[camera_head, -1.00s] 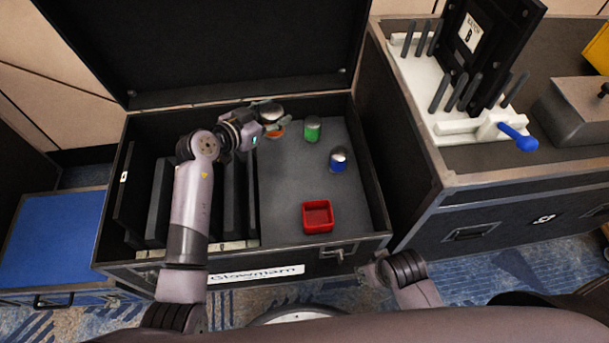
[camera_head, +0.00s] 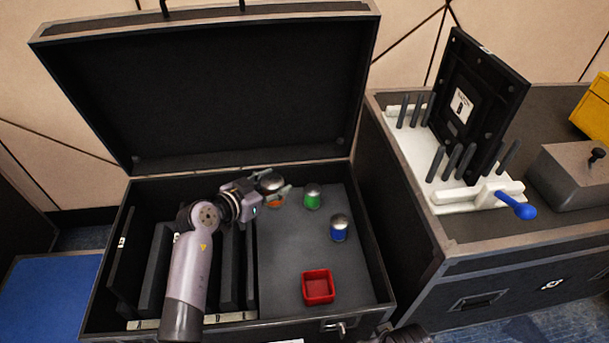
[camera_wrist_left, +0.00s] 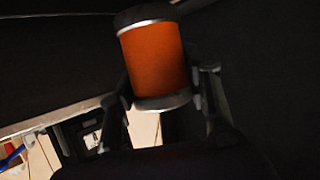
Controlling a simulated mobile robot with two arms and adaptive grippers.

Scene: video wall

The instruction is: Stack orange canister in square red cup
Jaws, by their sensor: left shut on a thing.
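The orange canister (camera_wrist_left: 155,62) is between the fingers of my left gripper (camera_wrist_left: 165,105), which is shut on it in the left wrist view. In the head view my left gripper (camera_head: 272,192) is at the back of the open case, and only a little orange of the canister (camera_head: 276,201) shows below the fingers. The square red cup (camera_head: 318,287) stands on the case's grey floor near the front, open side up and looking empty. It is in front and to the right of my left gripper.
A green canister (camera_head: 312,196) and a blue canister (camera_head: 339,228) stand between my left gripper and the cup's right side. Black dividers (camera_head: 232,265) fill the left of the black case (camera_head: 378,262). A second case (camera_head: 450,285) with a white pegged rack stands right.

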